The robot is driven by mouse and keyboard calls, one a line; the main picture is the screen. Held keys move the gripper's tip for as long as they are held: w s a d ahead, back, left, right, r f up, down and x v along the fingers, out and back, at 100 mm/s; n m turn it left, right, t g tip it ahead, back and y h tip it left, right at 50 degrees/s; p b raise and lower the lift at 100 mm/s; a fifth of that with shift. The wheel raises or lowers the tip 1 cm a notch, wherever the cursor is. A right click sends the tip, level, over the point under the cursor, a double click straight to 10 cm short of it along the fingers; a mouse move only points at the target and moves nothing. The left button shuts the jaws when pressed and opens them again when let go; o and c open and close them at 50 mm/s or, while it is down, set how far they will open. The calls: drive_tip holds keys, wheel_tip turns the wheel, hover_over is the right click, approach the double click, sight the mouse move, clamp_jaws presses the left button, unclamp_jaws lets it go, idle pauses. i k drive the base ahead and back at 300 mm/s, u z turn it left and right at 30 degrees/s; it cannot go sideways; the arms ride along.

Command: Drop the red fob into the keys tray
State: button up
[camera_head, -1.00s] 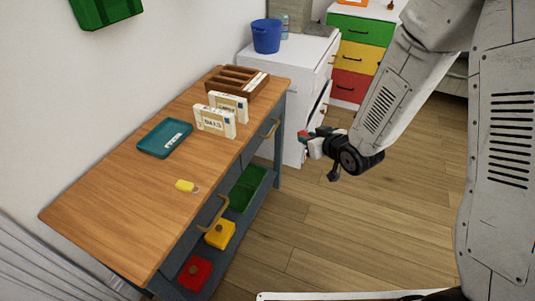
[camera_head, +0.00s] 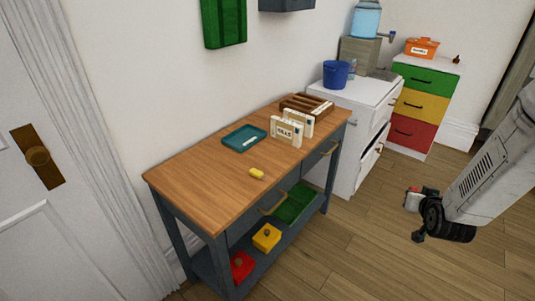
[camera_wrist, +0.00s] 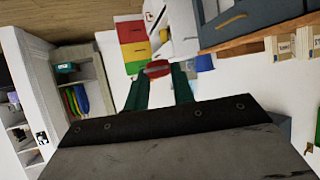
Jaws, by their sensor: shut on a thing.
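My gripper (camera_head: 420,197) is at the right of the head view, out over the floor and apart from the wooden-topped table (camera_head: 190,177). In the wrist view its two dark green fingers (camera_wrist: 160,85) are shut on the red fob (camera_wrist: 158,68), which shows between the fingertips. In the head view a bit of red (camera_head: 431,190) shows at the gripper's end. The keys tray is most likely the shallow teal tray (camera_head: 231,143) with a white label, lying toward the back of the tabletop; its label is too small to read.
A yellow fob (camera_head: 257,174) lies on the tabletop's front part. Upright cards or envelopes (camera_head: 286,132) and a wooden sorter (camera_head: 307,104) stand right of the tray. A white cabinet (camera_head: 345,100) with a blue bucket (camera_head: 336,73) adjoins.

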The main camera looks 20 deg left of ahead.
sight(250, 139)
drive_tip(key=z, duration=0.05)
drive_tip(key=k, duration=0.5)
drive_tip(key=u, duration=1)
drive_tip(key=i, duration=0.95)
drive_tip(key=z, duration=0.8)
drive_tip(key=i, duration=0.8)
drive_tip(key=z, duration=0.15)
